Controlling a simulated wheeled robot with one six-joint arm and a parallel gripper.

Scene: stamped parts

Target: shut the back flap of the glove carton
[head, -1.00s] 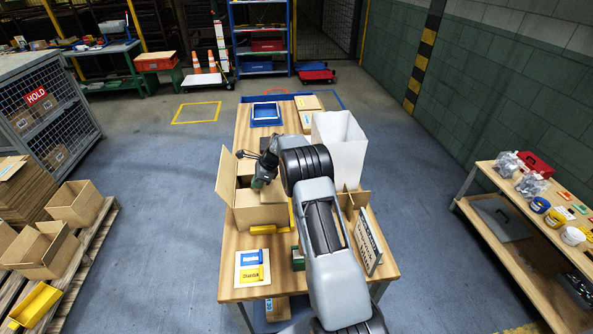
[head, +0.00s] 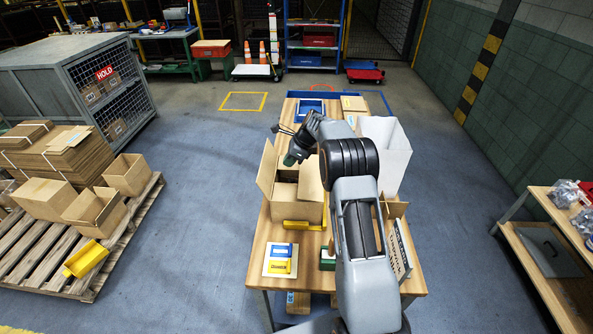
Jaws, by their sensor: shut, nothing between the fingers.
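The open brown glove carton (head: 297,212) stands on the wooden table. Its left flap (head: 266,168) stands up, leaning outward. Another brown panel (head: 312,188) shows on the right side of the opening, and a dark gap shows between. The back flap cannot be made out clearly, as my wrist covers the carton's back edge. My gripper (head: 277,128) is shut and empty. It is above and beyond the carton's back left, pointing left, and looks apart from the carton.
A tall white bin (head: 387,150) stands right of my arm. A blue tray (head: 310,110) lies at the table's far end. A yellow piece (head: 303,226) sits at the carton's front, with a labelled card (head: 281,260) nearer.

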